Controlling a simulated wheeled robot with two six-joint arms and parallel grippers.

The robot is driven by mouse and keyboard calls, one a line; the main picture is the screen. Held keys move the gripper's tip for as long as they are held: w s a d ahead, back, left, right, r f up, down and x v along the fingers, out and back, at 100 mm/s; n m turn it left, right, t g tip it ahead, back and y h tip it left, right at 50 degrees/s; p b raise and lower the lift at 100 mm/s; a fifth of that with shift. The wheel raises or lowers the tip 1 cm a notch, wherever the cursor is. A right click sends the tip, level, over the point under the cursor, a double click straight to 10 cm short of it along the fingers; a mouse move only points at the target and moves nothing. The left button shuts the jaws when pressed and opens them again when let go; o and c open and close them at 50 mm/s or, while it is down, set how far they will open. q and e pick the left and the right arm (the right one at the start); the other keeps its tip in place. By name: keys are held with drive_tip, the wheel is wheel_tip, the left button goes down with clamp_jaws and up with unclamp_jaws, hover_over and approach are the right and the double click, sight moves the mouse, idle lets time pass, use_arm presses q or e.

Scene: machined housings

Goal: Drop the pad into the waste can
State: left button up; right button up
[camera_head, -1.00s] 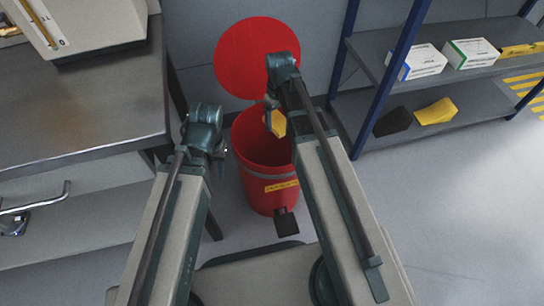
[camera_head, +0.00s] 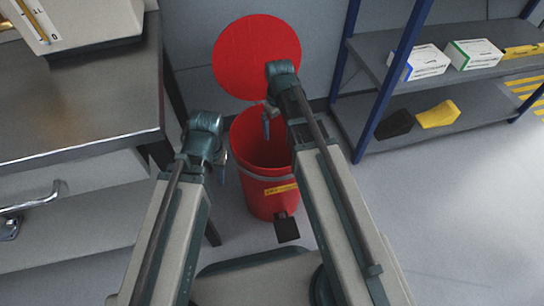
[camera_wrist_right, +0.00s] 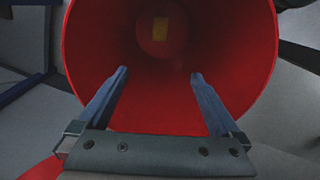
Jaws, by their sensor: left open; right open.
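The red waste can (camera_head: 268,195) stands on the floor with its round red lid (camera_head: 245,55) raised. In the right wrist view I look down into the can (camera_wrist_right: 100,40). The yellow pad (camera_wrist_right: 161,28) shows small and deep inside, at the can's bottom. It is hidden in the head view. My right gripper (camera_wrist_right: 160,76) is open and empty, with its fingers pointing into the can. In the head view the right gripper (camera_head: 267,122) is over the can's mouth. My left gripper (camera_head: 222,166) is open and empty, left of the can.
A grey workbench (camera_head: 90,105) with a drawer handle is at the left. A blue-framed shelf (camera_head: 380,70) at the right holds white boxes (camera_head: 425,62), a black block (camera_head: 395,124) and a yellow block (camera_head: 438,114). A black pedal (camera_head: 286,228) sticks out at the can's foot. The floor at right is clear.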

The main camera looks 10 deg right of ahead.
use_arm(q)
drive_tip(key=shift+r, duration=0.15)
use_arm(e)
drive_tip(key=shift+r, duration=0.15)
use_arm(q)
wheel_tip(320, 180, up, 13)
drive_tip(key=p, duration=1.3)
drive_tip(key=shift+r+p, duration=0.2)
drive_tip(key=shift+p, duration=0.15)
use_arm(e)
wheel_tip(320, 180, up, 14)
drive_tip(key=shift+f, duration=0.25)
use_arm(q)
drive_tip(key=shift+d, duration=0.1)
